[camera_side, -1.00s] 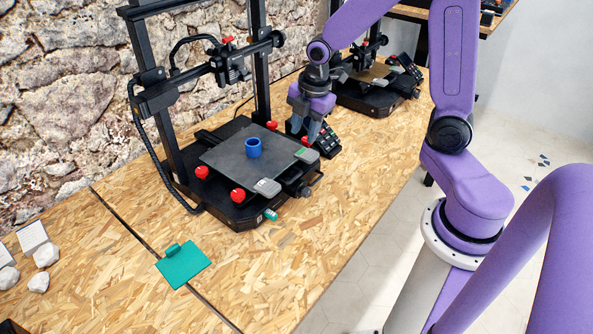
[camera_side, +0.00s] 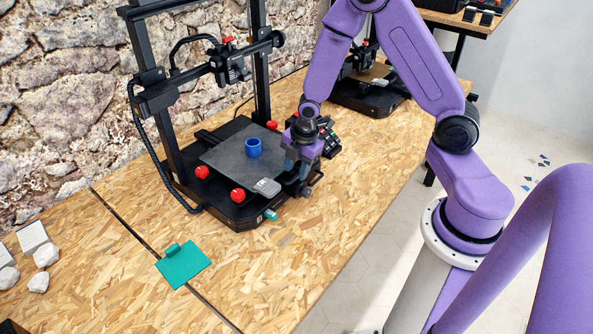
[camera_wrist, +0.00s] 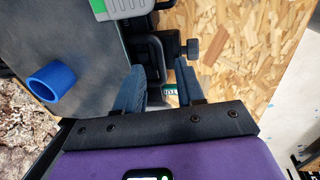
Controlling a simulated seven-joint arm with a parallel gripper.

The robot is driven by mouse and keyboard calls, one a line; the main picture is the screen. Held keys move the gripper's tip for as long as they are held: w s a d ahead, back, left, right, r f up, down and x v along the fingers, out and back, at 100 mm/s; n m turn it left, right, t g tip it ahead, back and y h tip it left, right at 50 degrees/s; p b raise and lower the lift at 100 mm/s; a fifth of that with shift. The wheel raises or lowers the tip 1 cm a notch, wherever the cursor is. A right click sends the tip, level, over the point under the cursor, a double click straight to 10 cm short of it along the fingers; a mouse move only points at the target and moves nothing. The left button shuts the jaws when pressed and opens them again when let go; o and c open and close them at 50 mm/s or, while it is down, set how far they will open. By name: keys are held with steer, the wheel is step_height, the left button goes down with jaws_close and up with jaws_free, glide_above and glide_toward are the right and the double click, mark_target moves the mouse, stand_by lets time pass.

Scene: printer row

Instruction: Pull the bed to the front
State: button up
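The bed (camera_side: 236,162) is a flat dark grey plate on the near black printer, with a blue ring-shaped print (camera_side: 253,148) on it. Its grey front tab (camera_side: 267,187) shows near the front edge. My gripper (camera_side: 298,171) points down at the bed's right front corner and hides that corner in the side view. In the wrist view, the bed (camera_wrist: 90,50) lies left of my gripper (camera_wrist: 158,66). The two blue fingers are apart, with black printer parts (camera_wrist: 154,50) visible between and beyond them. I cannot tell whether the fingers touch anything.
Red knobs (camera_side: 238,195) sit around the bed. The printer's gantry (camera_side: 205,72) stands over its back. A teal scraper plate (camera_side: 184,265) lies on the wooden table (camera_side: 270,280) in front. A second printer (camera_side: 368,98) stands farther back. The table's front is mostly clear.

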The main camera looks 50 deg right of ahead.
steer(key=shift+w+f, duration=0.1)
steer(key=shift+f, duration=0.65)
jaws_close()
steer(key=shift+s, duration=3.05)
jaws_free()
